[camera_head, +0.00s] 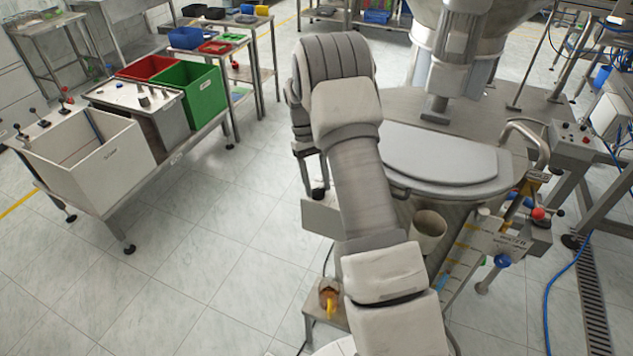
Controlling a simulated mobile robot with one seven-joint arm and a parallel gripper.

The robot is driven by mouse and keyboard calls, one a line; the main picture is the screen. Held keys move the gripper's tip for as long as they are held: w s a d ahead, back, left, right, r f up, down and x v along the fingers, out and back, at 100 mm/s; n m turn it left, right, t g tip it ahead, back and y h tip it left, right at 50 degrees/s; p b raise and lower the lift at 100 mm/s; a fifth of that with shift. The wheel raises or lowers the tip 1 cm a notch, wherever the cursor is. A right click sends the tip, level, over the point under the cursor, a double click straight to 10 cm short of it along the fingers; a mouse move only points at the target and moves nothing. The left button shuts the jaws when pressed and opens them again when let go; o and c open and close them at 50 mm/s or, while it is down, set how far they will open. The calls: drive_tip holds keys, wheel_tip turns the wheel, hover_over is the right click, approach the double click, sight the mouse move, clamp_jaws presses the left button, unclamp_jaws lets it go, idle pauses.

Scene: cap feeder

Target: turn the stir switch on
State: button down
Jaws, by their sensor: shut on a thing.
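No control here can be made out for sure as the stir switch. A grey box on the left bench has a panel (135,97) with several small knobs. Another small panel (572,138) with buttons is at the right. My arm rises from the bottom of the view, bends at the top and hides what lies behind it. My gripper does not show, so its place against any switch cannot be seen. A large steel vessel with a flat grey lid (440,158) stands right of my arm.
A red knob (538,213) and a blue knob (502,261) stick out beside the vessel. A beige cup (429,230) is close to my arm. A low stand (325,312) holds an orange part. A white bin (92,158) stands at left. The left floor is clear.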

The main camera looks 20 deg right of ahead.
drive_tip(key=shift+m, duration=0.6)
drive_tip(key=shift+c, duration=1.6)
unclamp_jaws()
drive_tip(key=p+v, duration=0.1)
drive_tip(key=v, duration=1.6)
drive_tip(key=shift+d+r, duration=0.3)
drive_tip(key=shift+d, duration=0.1)
